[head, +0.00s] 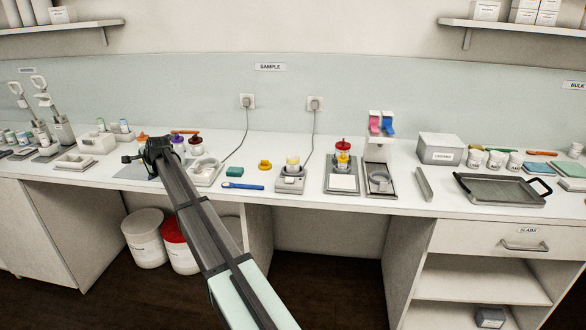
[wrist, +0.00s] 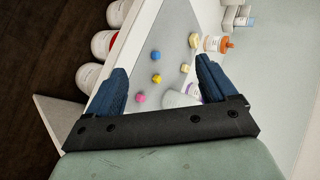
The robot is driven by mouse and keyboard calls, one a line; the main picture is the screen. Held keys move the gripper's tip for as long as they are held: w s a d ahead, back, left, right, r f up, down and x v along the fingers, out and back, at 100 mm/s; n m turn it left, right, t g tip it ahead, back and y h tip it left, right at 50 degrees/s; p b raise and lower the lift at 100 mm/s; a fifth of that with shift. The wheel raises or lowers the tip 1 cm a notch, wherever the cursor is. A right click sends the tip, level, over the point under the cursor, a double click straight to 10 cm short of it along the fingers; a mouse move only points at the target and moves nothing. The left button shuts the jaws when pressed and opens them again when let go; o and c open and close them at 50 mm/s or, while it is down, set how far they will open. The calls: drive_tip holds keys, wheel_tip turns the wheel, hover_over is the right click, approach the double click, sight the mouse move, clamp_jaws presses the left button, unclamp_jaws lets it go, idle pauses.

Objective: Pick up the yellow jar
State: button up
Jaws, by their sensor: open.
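An open jar with yellow contents (head: 293,161) stands upright on a small grey device near the middle of the counter. A yellow lid (head: 265,165) lies on the counter to its left. Another jar, with a red lid and a yellow band (head: 343,158), stands on a device further right. I cannot tell for certain which is the yellow jar. My gripper (head: 141,156) is over the left part of the counter, well left of both jars. In the wrist view my gripper (wrist: 162,66) is open, with nothing between its blue fingers; neither jar can be made out there.
Below the fingers, a grey mat (wrist: 172,42) carries several small coloured pieces. A purple-lidded jar (head: 178,143) and an orange-capped jar (wrist: 217,44) stand close by. A blue pen-like tool (head: 243,187) lies before the yellow lid. A cord (head: 312,135) hangs behind the devices.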

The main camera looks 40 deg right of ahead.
drive_tip(key=s+d+r+g+h, duration=0.2)
drive_tip(key=s+d, duration=0.3)
drive_tip(key=d, duration=0.6)
drive_tip(key=s+d+r+g+h, duration=0.15)
drive_tip(key=s+d, duration=0.35)
drive_tip(key=d, duration=0.6)
drive_tip(key=s+d+r+g+h, duration=0.25)
drive_tip(key=s+d, duration=0.25)
drive_tip(key=d, duration=0.5)
drive_tip(key=g, duration=0.4)
hover_over(293, 165)
drive_tip(key=w, duration=0.2)
wheel_tip(293, 165, down, 4)
drive_tip(key=shift+a+f, duration=0.1)
drive_tip(key=shift+x, duration=2.45)
drive_tip(key=shift+t, duration=0.3)
drive_tip(key=c, duration=1.1)
